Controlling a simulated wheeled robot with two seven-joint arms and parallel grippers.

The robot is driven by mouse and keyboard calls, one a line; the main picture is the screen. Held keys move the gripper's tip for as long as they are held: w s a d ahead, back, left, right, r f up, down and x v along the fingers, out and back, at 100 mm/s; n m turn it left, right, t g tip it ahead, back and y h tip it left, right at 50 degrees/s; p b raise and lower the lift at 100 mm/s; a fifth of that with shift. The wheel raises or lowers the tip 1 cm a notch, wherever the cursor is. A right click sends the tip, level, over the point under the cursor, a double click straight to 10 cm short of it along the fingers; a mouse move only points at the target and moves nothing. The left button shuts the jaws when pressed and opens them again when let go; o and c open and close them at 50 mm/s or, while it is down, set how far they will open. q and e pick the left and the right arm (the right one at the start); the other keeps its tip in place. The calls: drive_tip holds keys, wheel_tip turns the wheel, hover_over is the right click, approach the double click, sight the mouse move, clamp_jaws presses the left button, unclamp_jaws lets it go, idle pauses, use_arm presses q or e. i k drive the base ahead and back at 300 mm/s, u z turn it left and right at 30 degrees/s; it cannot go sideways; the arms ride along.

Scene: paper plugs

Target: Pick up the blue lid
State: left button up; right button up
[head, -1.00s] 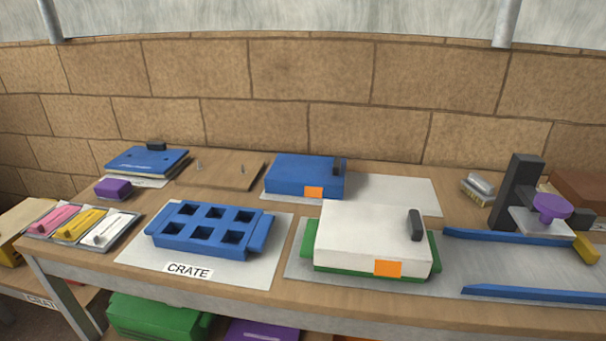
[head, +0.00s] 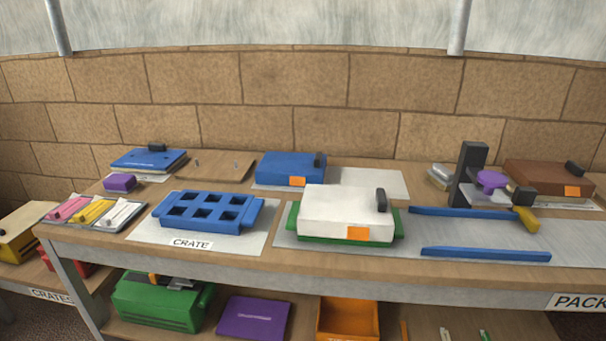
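A blue lid (head: 290,167) with a dark handle and an orange tag sits at the back middle of the table, on a pale sheet. Its shape matches the white lid (head: 345,211), which sits on a green crate (head: 400,222) in front of it. A flatter blue panel (head: 140,161) with a black knob lies at the back left. A blue crate (head: 207,211) with several square openings stands on the mat marked CRATE. Neither of my grippers shows in the head view.
A brown lid (head: 540,178) and a dark upright press (head: 470,170) with a purple knob stand at the right. Blue rails (head: 485,254) lie on the right mat. Small pink, yellow and white trays (head: 118,213) are at the left. The lower shelf holds a green crate (head: 165,303).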

sight(275, 168)
drive_tip(key=z, duration=0.45)
drive_tip(key=i, duration=0.65)
drive_tip(key=u, duration=1.4)
